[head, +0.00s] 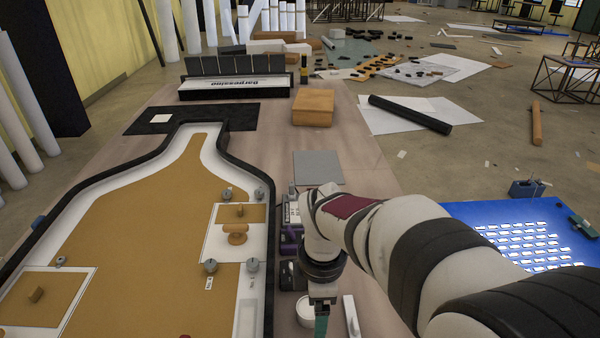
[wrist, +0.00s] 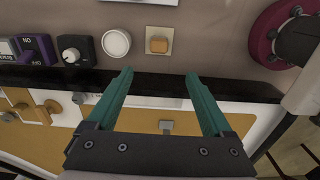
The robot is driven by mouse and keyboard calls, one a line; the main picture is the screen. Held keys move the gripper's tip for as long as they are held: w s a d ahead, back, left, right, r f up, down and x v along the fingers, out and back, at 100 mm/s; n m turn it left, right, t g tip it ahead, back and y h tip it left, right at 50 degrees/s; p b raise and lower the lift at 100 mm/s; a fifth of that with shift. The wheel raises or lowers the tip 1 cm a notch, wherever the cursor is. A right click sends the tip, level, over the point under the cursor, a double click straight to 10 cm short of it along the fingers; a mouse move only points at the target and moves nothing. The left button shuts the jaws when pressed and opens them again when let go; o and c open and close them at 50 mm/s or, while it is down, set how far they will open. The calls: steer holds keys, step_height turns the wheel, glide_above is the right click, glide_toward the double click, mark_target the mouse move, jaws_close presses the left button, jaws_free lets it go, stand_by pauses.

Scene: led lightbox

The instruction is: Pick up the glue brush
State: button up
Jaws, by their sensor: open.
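I cannot pick out a glue brush for certain in either view. A round white cup (head: 305,311) stands on the table beside the lightbox; it also shows in the wrist view (wrist: 116,42). A long white bar (head: 351,316) lies to its right, and only its edge shows at the top of the wrist view. A small orange-tan block on a pale square (wrist: 158,42) lies beside the cup in the wrist view. My gripper (wrist: 158,74) is open, with nothing between its teal fingers. One finger shows in the head view (head: 321,324), just right of the cup.
The black-rimmed, bottle-shaped lightbox (head: 130,220) fills the left, with small knobs on it. Purple switches (wrist: 37,48) and a black dial (wrist: 72,52) line its edge. A grey plate (head: 318,168) and orange box (head: 313,108) lie farther back. A blue mat (head: 470,215) is right.

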step_height(320, 180, down, 16)
steer(key=shift+w+d+r, duration=0.15)
steer(key=shift+r, duration=0.1)
jaws_close()
stand_by(0.3)
steer(key=shift+r, duration=0.15)
steer(key=shift+r, duration=0.35)
steer(key=r, duration=0.2)
steer(key=d+r, duration=0.1)
steer(key=r, duration=0.1)
steer(key=s+d+r, duration=0.4)
steer(key=d+r, duration=0.2)
steer(key=d, duration=0.3)
steer(key=shift+s+d, duration=0.2)
steer(key=shift+d, duration=0.2)
steer(key=c, duration=0.6)
jaws_free()
steer(key=c, duration=0.7)
